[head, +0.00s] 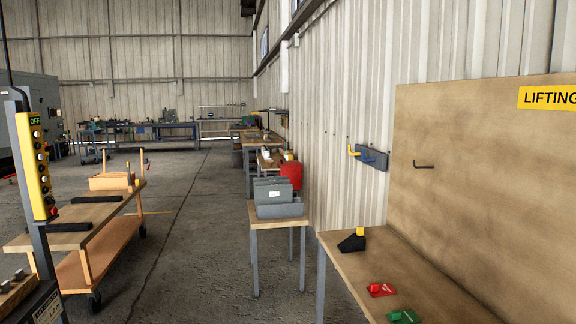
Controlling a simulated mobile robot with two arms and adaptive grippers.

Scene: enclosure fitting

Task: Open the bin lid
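A grey box-like container (280,211) stands on a small wooden-topped table in the middle of the head view. A darker grey boxy part (273,191) with a ridge on top rises from it. It may be the bin with its lid, but I cannot tell which part is the lid or whether it is open. A red container (291,171) stands behind it, partly hidden. Neither of my grippers is in view.
A wooden bench (362,274) at right holds a black-and-yellow item (353,241), a red item (380,290) and a green one (404,316). An orange trolley (82,236) and yellow control pendant (35,165) stand left. The concrete floor (195,225) between is clear.

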